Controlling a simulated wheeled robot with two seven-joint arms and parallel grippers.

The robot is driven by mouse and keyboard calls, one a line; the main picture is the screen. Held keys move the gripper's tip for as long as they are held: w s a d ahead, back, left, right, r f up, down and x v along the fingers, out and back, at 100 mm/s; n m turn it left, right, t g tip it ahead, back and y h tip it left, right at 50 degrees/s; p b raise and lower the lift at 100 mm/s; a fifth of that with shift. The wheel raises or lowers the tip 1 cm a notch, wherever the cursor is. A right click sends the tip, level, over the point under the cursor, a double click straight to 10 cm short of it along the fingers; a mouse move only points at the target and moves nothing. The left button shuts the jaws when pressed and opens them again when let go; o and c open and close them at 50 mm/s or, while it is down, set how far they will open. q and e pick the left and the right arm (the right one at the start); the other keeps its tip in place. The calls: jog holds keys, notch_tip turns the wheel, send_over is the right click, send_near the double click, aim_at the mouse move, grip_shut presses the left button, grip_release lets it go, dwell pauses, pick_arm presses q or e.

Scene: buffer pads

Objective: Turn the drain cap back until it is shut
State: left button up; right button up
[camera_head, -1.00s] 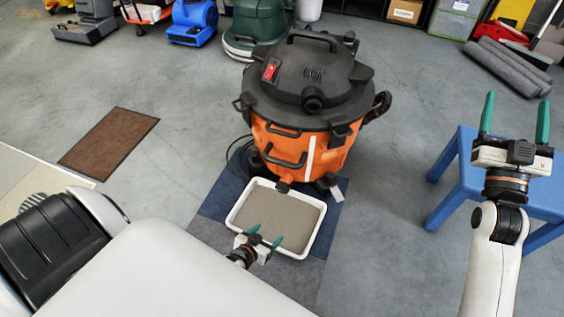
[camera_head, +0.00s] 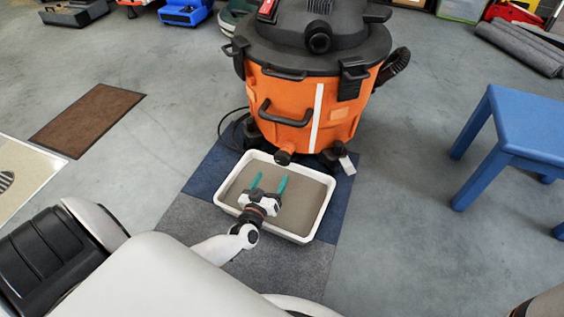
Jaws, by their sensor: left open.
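The dark round drain cap (camera_head: 283,157) sits low on the front of the orange vacuum drum (camera_head: 300,105), just above the back rim of the white tray (camera_head: 225,213). Whether the cap is shut cannot be told at this size. My left gripper (camera_head: 270,181) is over the tray, its two teal fingers apart and pointing toward the cap. It is empty and short of the cap, not touching it. My right gripper is out of view.
The tray holds flat grey-brown contents and stands on blue and grey mats (camera_head: 205,170). A blue stool (camera_head: 520,125) stands at the right, and a brown mat (camera_head: 88,118) lies at the left. The floor between vacuum and stool is clear.

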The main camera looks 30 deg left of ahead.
aim_at(281, 161)
pick_arm(q)
jog(key=b+x, duration=0.4)
jog(key=x, duration=0.5)
jog(key=shift+w+f+b, duration=0.15)
jog(key=shift+f+b, duration=0.05)
jog(key=shift+b, duration=0.2)
jog(key=shift+w+a+r, duration=0.1)
jog(key=shift+w+r, duration=0.05)
jog(key=shift+w, duration=0.35)
